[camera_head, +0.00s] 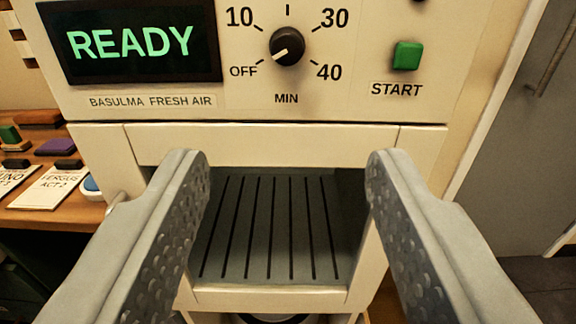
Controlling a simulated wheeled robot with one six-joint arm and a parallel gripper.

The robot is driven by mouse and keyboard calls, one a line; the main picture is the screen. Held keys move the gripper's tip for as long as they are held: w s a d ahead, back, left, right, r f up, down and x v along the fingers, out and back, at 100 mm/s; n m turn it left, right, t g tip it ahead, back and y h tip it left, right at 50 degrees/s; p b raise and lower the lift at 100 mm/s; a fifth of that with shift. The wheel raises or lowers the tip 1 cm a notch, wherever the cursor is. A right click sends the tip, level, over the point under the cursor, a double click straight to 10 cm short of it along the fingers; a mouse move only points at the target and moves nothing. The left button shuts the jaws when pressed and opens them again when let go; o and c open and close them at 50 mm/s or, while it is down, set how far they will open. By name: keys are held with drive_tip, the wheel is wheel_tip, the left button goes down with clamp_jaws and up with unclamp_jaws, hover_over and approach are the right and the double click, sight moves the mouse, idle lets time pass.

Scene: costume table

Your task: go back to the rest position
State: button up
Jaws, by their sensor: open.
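My gripper (284,168) is open and empty, its two grey fingers spread wide to the left and right. It is in front of a cream machine (270,143) labelled "BASULMA FRESH AIR". Between the fingers I see an open bay with a dark slatted floor (270,235), and nothing lies on the visible part of it. The fingers cover parts of the bay's sides.
The machine has a display (130,42) reading "READY", a black dial (287,46) pointing towards OFF and a green START button (407,55). A wooden table (50,221) with cards and small blocks is at left. A grey door (530,150) is at right.

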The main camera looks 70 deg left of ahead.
drive_tip(key=s+a+f+m+t+h, duration=0.1)
drive_tip(key=s+f+m+h, duration=0.3)
drive_tip(key=s, duration=0.3)
drive_tip(key=s+f+m+t+h, duration=0.1)
drive_tip(key=s+f+m+h, duration=0.1)
drive_tip(key=s+m+h, duration=0.3)
drive_tip(key=s+d+r+m+t+h, duration=0.2)
drive_tip(key=s+r+t+h, duration=0.1)
drive_tip(key=s, duration=0.5)
drive_tip(key=s+d+r+m+t+h, duration=0.3)
drive_tip(key=s+t+h, duration=0.2)
drive_tip(key=s, duration=0.4)
drive_tip(key=shift+r+t, duration=0.25)
drive_tip(key=shift+t, duration=0.35)
